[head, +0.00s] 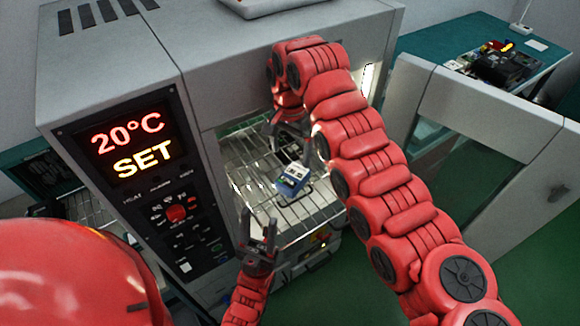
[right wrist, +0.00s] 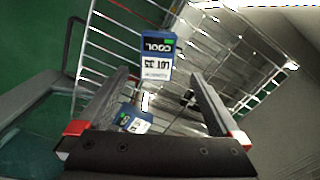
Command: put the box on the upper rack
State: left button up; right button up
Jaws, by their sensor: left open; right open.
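A small blue and white box (head: 291,180) is on or just above a wire rack (head: 240,160) inside the open chamber. In the right wrist view the box (right wrist: 157,58), marked COOL, is just beyond my fingertips. A second, smaller-looking blue and white box (right wrist: 133,122) shows lower in that view; I cannot tell its level. My right gripper (head: 289,148) reaches into the chamber, open and empty, above the box. My left gripper (head: 259,225) is open and empty in front of the chamber opening, left of the box. Part of the rack is hidden by my right arm.
The chamber's control panel (head: 150,180) reads 20°C SET, left of the opening. The chamber door (head: 490,125) stands open at the right. A teal table (head: 430,35) with dark equipment (head: 505,68) stands behind it. Green floor (head: 540,260) is clear at the right.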

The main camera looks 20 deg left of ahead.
jog(key=shift+r, duration=1)
